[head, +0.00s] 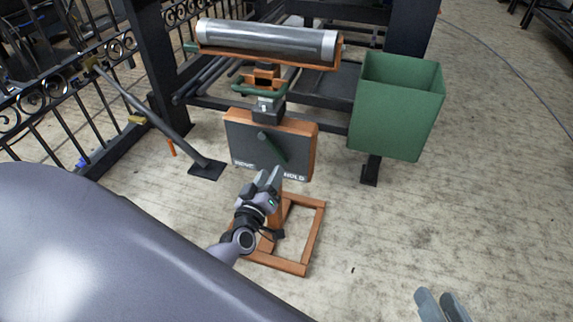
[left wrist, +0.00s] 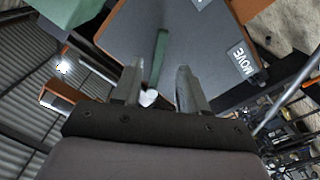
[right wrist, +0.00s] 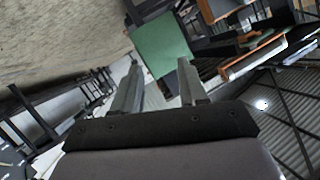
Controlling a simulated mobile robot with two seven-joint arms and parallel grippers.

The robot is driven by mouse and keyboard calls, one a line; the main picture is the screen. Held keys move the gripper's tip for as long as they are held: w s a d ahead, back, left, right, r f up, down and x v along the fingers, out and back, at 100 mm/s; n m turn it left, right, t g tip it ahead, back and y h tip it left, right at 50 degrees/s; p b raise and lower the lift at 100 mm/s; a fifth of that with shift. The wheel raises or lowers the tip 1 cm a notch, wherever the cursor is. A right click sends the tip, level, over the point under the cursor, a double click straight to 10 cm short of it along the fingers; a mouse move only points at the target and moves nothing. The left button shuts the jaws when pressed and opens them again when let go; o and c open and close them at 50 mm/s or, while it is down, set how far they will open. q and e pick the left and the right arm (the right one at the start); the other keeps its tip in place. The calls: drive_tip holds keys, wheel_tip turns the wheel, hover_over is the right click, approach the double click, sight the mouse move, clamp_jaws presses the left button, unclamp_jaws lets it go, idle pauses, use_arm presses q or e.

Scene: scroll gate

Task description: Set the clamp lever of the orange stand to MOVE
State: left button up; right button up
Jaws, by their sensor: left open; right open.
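The orange stand (head: 315,225) stands on the floor with a dark grey panel (head: 243,140) facing me. The green clamp lever (head: 274,147) slants down and right on the panel, its lower end toward the HOLD label (head: 294,177). The MOVE label (head: 244,163) is at the panel's lower left. My left gripper (head: 268,178) is open just in front of the panel's lower edge. In the left wrist view the lever (left wrist: 160,52) lines up with the gap between the fingers (left wrist: 158,82); contact cannot be told. My right gripper (head: 441,300) is open and empty at the lower right.
A metal roller (head: 265,40) lies in an orange cradle above the stand. A green bin (head: 397,110) stands to the right on a dark post. A black railing (head: 60,100) and a slanted strut (head: 150,115) are at the left. The floor at right is clear.

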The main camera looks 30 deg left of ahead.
sight(279, 157)
use_arm(q)
drive_tip(key=b+x, duration=0.2)
drive_tip(key=x, duration=0.3)
drive_tip(key=shift+w, duration=0.2)
drive_tip(key=shift+w+a, duration=0.2)
drive_tip(key=shift+w, duration=0.35)
use_arm(e)
drive_tip(key=shift+s+d+f+n+t+h, duration=0.15)
drive_tip(key=shift+d+n+t+h, duration=0.3)
drive_tip(key=shift+d, duration=0.35)
use_arm(q)
clamp_jaws()
